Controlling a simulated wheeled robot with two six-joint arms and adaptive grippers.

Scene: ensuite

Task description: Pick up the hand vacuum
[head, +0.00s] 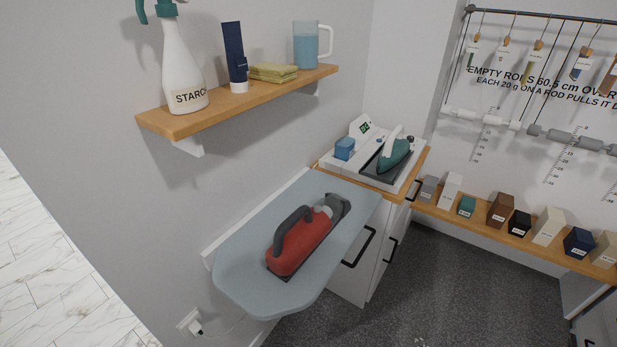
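A hand vacuum with a red body (295,247) and dark looped handle lies on a grey-blue fold-out ironing board (240,287) fixed to the wall. Its grey nozzle end points to the upper right, and its red end is toward the front left of the board. Neither of my grippers shows in the head view, and nothing is touching the vacuum.
Above the board, a wooden shelf (222,103) holds a starch spray bottle (184,72), a dark blue tube (235,55), folded yellow cloths (273,72) and a jug (306,46). Behind, a cabinet top carries a green iron (393,153). Dark floor (450,290) is clear at right.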

